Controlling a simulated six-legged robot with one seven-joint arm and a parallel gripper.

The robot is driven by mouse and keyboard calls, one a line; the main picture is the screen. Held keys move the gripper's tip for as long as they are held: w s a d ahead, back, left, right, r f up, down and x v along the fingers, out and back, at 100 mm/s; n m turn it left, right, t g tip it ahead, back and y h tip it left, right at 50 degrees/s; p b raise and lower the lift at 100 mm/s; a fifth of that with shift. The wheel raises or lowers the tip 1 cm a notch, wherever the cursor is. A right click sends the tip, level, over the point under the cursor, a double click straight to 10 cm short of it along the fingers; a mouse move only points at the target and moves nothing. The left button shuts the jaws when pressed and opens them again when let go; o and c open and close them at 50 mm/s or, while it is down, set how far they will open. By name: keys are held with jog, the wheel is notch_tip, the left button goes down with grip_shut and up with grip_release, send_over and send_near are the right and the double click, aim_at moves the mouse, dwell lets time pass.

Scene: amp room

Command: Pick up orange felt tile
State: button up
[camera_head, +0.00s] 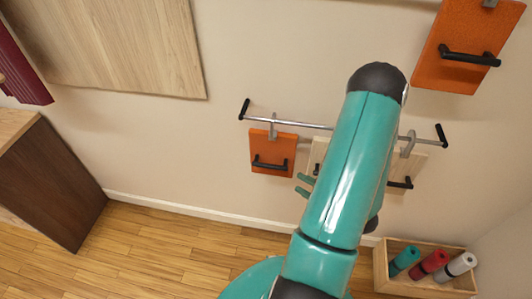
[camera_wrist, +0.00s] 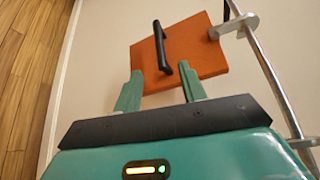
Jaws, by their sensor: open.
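An orange felt tile (camera_head: 272,142) with a black bar handle hangs by a grey hook from a metal wall rail in the head view. In the wrist view the orange felt tile (camera_wrist: 205,48) fills the upper middle, tilted, its black handle (camera_wrist: 162,47) towards me. My gripper (camera_wrist: 162,70) is open and empty. In the wrist view its two green fingers point at the tile, one to each side of the handle's lower end. In the head view my gripper (camera_head: 304,185) shows just right of the tile. The exact gap to the handle is hard to tell.
A pale wooden tile (camera_head: 407,170) with a black handle hangs right of my arm; another is mostly hidden behind it. A second orange tile (camera_head: 462,40) is at the upper right. A wooden box (camera_head: 400,284) of rolled mats stands on the floor; a brown cabinet (camera_head: 45,185) stands left.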

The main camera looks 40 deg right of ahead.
aim_at(272, 167)
jog(key=w, duration=0.4)
jog(key=w+a+f, duration=0.1)
jog(key=w, duration=0.4)
jog(key=w+f, duration=0.1)
jog(key=w, duration=0.3)
jog(key=shift+w+a, duration=0.25)
jog(key=shift+c, duration=0.4)
grip_shut()
